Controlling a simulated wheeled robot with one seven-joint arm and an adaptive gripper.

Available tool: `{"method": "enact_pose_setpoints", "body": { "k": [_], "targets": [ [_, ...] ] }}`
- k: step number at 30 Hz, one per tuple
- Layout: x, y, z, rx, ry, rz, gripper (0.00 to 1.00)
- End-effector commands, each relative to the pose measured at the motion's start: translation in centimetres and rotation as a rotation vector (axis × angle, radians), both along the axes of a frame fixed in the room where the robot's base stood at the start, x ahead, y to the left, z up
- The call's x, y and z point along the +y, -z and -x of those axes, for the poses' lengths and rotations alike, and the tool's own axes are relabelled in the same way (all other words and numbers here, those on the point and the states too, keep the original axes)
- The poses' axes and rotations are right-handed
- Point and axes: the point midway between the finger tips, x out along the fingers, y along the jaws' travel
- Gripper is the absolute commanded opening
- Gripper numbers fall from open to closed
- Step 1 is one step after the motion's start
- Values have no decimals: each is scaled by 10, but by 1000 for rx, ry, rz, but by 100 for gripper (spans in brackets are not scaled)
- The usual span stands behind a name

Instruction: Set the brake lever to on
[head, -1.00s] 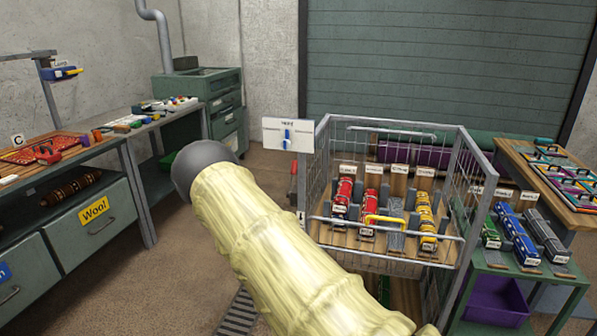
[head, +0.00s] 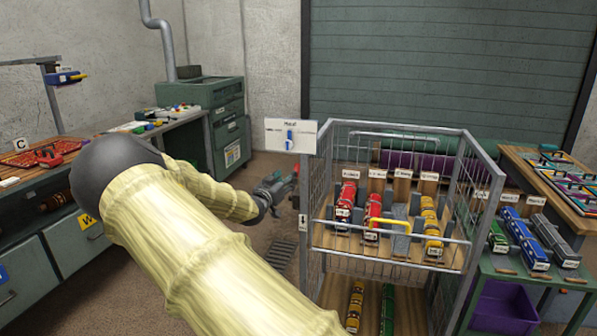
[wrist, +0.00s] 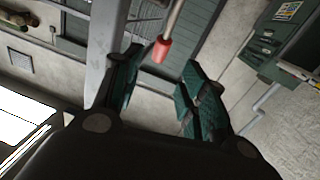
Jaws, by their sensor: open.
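A lever with a red grip (wrist: 162,50) and a grey metal shaft shows in the wrist view. Its red end lies between the two dark green fingers of my gripper (wrist: 160,66), with a gap to the right finger; I cannot tell whether the left finger touches it. In the head view my gripper (head: 279,182) is open beside the left post of the wire cage (head: 310,190). A bit of red (head: 296,169) shows just past its fingers. The lever's base and any on marking are hidden or too small to read.
A white sign with a blue pointer (head: 290,138) is on the cage's upper left corner. The cage holds red and yellow model trains (head: 348,195). A green table (head: 540,285) stands right, a workbench (head: 60,180) left.

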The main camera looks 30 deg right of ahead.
Motion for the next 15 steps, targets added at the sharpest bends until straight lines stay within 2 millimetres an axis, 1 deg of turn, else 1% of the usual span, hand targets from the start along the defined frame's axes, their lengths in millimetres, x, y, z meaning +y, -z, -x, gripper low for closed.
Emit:
{"method": "enact_pose_setpoints", "body": {
  "k": [6, 15],
  "targets": [
    [-17, 2, -12, 5, -2, 2, 42],
    [-60, 1, -38, 3, 0, -1, 42]
  ]
}}
